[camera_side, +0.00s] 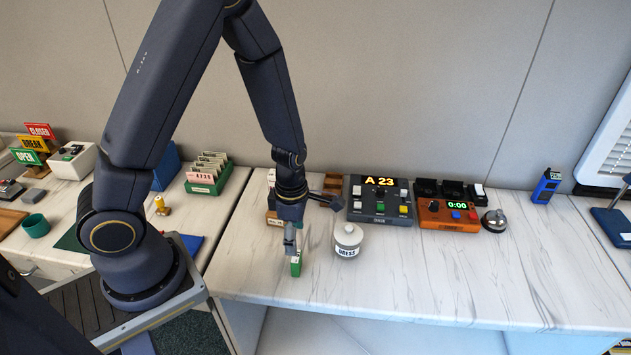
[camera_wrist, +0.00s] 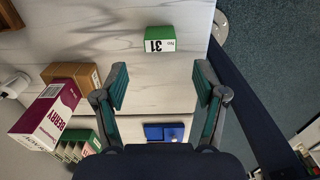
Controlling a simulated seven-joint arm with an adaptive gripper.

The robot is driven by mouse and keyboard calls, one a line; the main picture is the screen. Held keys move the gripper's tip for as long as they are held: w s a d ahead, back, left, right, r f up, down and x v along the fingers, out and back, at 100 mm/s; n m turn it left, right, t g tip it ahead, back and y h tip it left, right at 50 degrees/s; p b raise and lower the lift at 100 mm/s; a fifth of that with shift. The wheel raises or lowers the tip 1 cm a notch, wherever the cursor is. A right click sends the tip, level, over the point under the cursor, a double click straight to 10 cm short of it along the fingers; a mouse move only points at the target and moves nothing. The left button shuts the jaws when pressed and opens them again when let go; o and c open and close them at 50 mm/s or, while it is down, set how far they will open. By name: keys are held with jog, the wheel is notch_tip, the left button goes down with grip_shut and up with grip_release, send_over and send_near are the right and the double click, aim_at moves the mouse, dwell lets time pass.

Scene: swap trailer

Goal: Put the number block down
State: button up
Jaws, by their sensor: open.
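The number block (camera_side: 296,265) is small and green, with a white face. It sits on the marble counter just below my gripper (camera_side: 292,246) in the side view. In the wrist view the number block (camera_wrist: 160,34) shows "No. 31" on its white face, close to the counter's edge. My gripper (camera_wrist: 162,76) is open, with its two fingers spread wide. The block is beyond the fingertips and lined up with the gap between them; nothing is held.
Behind are the "A 23" display box (camera_side: 380,198), an orange timer box (camera_side: 447,214) and a bell (camera_side: 494,220). The counter (camera_side: 440,275) is clear at front right.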

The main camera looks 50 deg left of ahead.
notch_tip(320, 180, up, 2)
jog(key=shift+d, duration=0.1)
jog(key=s+r+m+t, duration=0.2)
jog(key=s+r+m, duration=0.2)
jog(key=r+m, duration=0.8)
jog(key=s+r+m+t, duration=0.3)
jog(key=s+r+m, duration=0.2)
jog(key=r+m, duration=0.8)
jog(key=shift+d+r+m+t, duration=0.2)
jog(key=shift+d+m+t, duration=0.1)
jog(key=shift+m, duration=0.7)
